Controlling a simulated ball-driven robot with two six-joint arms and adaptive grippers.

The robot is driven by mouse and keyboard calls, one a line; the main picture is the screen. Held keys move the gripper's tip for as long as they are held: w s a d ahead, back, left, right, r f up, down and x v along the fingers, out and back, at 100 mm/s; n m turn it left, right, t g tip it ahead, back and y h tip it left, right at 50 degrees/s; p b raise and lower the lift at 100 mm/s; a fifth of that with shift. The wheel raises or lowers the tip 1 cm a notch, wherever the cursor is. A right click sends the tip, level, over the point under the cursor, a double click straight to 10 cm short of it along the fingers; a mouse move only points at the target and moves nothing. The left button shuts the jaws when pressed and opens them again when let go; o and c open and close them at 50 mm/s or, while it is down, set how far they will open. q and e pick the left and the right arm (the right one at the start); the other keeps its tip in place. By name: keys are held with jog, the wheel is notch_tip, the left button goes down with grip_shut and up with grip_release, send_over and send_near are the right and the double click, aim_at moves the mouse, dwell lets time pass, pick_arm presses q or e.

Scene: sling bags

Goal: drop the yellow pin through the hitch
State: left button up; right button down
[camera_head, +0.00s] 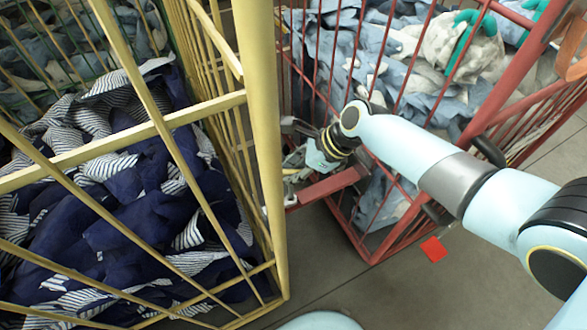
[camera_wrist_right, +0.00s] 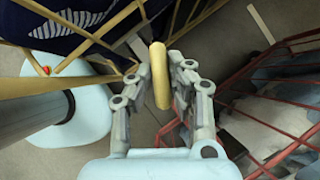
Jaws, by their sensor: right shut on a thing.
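My right gripper (camera_head: 297,160) is between the yellow cage cart and the red cage cart in the head view, above a red bar (camera_head: 328,186). The bar sticks out from the red cart towards the yellow one and looks like part of the hitch. Its hole is not visible. In the right wrist view my right gripper (camera_wrist_right: 168,75) is shut on the yellow pin (camera_wrist_right: 160,80), a short rounded rod between its fingers. In the head view the gripper hides the pin. My left gripper is not in view.
The yellow cage cart (camera_head: 265,120) on the left holds navy and striped cloth (camera_head: 120,220). The red cage cart (camera_head: 480,120) holds pale blue cloth and teal-marked bags (camera_head: 465,42). A red square (camera_head: 434,249) lies on the grey floor.

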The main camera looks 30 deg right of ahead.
jog(key=shift+p, duration=0.4)
notch_tip(320, 180, down, 8)
jog(key=b, duration=0.5)
dwell(2.7)
jog(key=c, duration=1.2)
grip_release()
jog(key=shift+r, duration=0.15)
jog(key=v, duration=1.2)
jog(key=shift+s+a, duration=0.1)
jog(key=shift+s, duration=0.1)
